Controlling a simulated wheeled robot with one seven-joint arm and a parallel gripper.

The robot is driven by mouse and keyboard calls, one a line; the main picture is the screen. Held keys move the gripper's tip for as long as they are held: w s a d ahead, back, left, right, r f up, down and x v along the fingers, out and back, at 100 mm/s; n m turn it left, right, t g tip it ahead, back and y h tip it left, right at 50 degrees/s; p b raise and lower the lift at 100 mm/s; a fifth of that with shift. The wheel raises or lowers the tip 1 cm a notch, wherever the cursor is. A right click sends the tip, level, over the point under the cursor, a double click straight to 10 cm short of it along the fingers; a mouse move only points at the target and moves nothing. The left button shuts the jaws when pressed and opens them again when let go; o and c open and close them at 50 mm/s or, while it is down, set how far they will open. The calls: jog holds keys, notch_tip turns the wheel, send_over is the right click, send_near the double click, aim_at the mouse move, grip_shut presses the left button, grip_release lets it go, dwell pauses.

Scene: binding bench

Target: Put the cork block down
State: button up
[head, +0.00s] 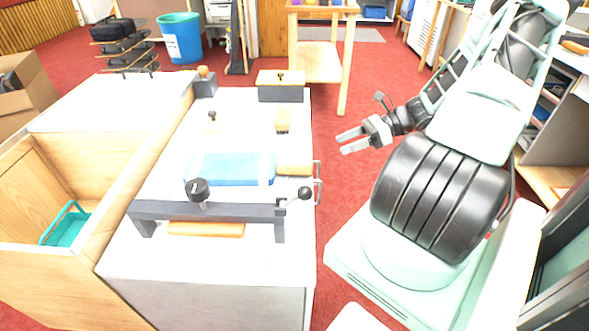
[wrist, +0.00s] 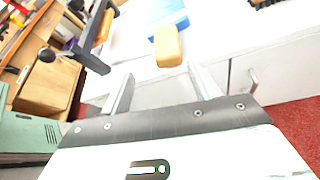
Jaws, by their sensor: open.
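A tan block (head: 294,163), which looks like the cork block, rests on the white bench top (head: 135,262) near its right edge. It touches or nearly touches the right end of a blue slab (head: 231,169). In the wrist view the block (wrist: 167,46) lies ahead, beyond the gap between my fingers. My gripper (head: 340,144) is open and empty, off the right side of the bench and apart from the block. Both fingers also show in the wrist view (wrist: 163,84), with nothing between them.
A dark clamp bar (head: 165,210) with black knobs spans the bench's front, an orange-brown piece (head: 206,229) beneath it. An open wooden bin (head: 40,165) holds a teal tray (head: 66,228) at left.

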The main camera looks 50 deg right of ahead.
aim_at(303, 161)
jog(key=shift+m+t, duration=0.3)
jog(key=x, duration=0.3)
jog(key=b+x, duration=0.1)
jog(key=x, duration=0.3)
jog(key=f+x, duration=0.1)
jog(key=x, duration=0.3)
jog(key=shift+d+b, duration=0.25)
jog(key=shift+b, duration=0.05)
jog(key=shift+f+b+x, duration=0.2)
jog(key=shift+b+x, duration=0.3)
jog(key=shift+x, duration=2.25)
jog(key=shift+d, duration=0.2)
jog(key=c, duration=0.8)
